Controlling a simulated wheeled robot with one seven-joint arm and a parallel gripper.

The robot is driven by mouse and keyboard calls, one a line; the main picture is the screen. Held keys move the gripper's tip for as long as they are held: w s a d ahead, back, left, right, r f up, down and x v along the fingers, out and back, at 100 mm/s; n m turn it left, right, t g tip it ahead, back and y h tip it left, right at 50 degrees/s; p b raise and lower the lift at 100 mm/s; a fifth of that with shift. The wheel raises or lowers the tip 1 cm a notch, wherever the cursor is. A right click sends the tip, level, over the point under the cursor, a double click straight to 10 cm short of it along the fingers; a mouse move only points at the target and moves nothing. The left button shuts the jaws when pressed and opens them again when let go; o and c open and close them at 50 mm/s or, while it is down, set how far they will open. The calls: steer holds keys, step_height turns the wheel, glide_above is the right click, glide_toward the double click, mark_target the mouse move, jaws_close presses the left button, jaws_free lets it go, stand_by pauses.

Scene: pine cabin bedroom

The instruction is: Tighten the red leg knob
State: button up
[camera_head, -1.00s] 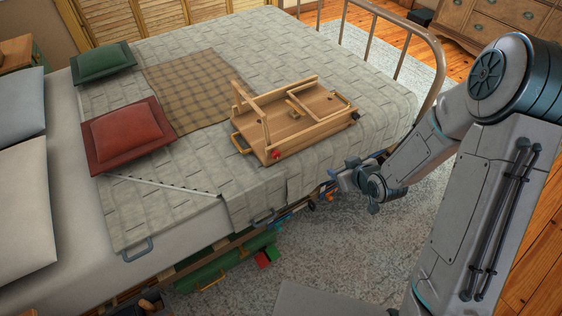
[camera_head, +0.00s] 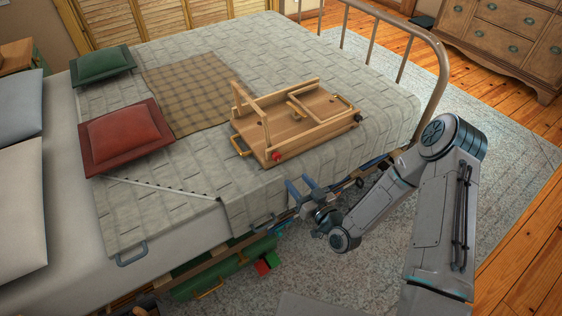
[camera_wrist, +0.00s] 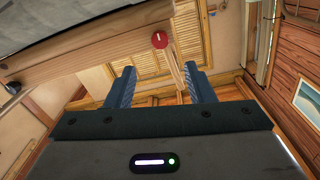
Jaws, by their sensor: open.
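The red leg knob (camera_head: 277,156) sits on the near side of an upturned wooden bed tray (camera_head: 295,137) on the bed. In the wrist view the red knob (camera_wrist: 160,40), with a pale line across its face, shows beyond and between my fingers. My gripper (camera_head: 302,185) is at the bed's near edge, below and right of the knob, apart from it. It also shows in the wrist view (camera_wrist: 160,85), with its two blue fingers apart and nothing between them. A black knob (camera_wrist: 13,88) shows at the left of the wrist view.
A red cushion (camera_head: 126,136), a green cushion (camera_head: 103,63) and a plaid cloth (camera_head: 195,90) lie on the bed. The metal bed frame (camera_head: 437,60) stands at the right. Green boxes lie under the bed.

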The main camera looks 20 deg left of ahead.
mark_target(278, 158)
steer(key=x, duration=1)
steer(key=shift+w+a, duration=0.2)
steer(key=shift+a, duration=0.05)
steer(key=c, duration=1)
